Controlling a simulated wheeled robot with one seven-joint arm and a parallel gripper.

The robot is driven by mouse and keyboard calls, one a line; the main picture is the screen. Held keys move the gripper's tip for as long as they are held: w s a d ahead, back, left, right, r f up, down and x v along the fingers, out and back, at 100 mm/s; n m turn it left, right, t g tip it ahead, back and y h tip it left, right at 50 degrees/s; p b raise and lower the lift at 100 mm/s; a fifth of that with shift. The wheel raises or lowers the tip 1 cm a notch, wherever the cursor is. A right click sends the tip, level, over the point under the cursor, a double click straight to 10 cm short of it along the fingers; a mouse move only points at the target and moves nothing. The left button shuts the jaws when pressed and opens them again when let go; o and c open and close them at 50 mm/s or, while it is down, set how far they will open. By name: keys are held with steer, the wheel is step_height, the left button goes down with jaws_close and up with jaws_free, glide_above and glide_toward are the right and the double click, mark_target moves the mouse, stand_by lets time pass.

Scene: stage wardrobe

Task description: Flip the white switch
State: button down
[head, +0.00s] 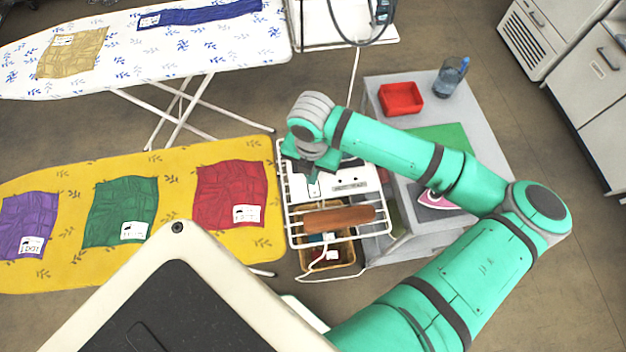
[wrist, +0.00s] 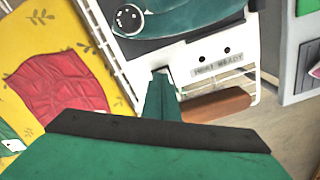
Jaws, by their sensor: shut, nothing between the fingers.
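A white steam station (head: 342,177) sits in a white wire rack, with a label strip and dark dots on its face. In the wrist view its panel (wrist: 222,48) has two dark dots above a label reading HEAT READY. My gripper (head: 313,174) is shut and empty, pointing down at the left part of this panel. In the wrist view the closed fingers (wrist: 161,82) reach the panel left of the label. A small pale piece shows at the fingertips; I cannot tell whether it is the white switch or whether they touch. The switch is otherwise hidden.
A brown handle (head: 338,218) lies across the rack, above a basket (head: 342,268). A yellow ironing board (head: 175,182) with folded cloths is at left. A grey table (head: 487,135) at right bears a red tray (head: 401,98), a glass jug (head: 450,78) and a pink iron (head: 437,200).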

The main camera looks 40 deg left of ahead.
steer(key=shift+w+d+f, duration=0.1)
steer(key=shift+d+f, duration=0.05)
steer(key=shift+d, duration=0.05)
steer(key=shift+f, duration=0.45)
steer(key=shift+a+r, duration=0.1)
steer(key=shift+r, duration=0.05)
steer(key=shift+w+r, duration=0.1)
steer(key=shift+r, duration=2.7)
steer(key=shift+s+r, duration=0.2)
steer(key=shift+r, duration=0.4)
steer(key=shift+a, duration=0.1)
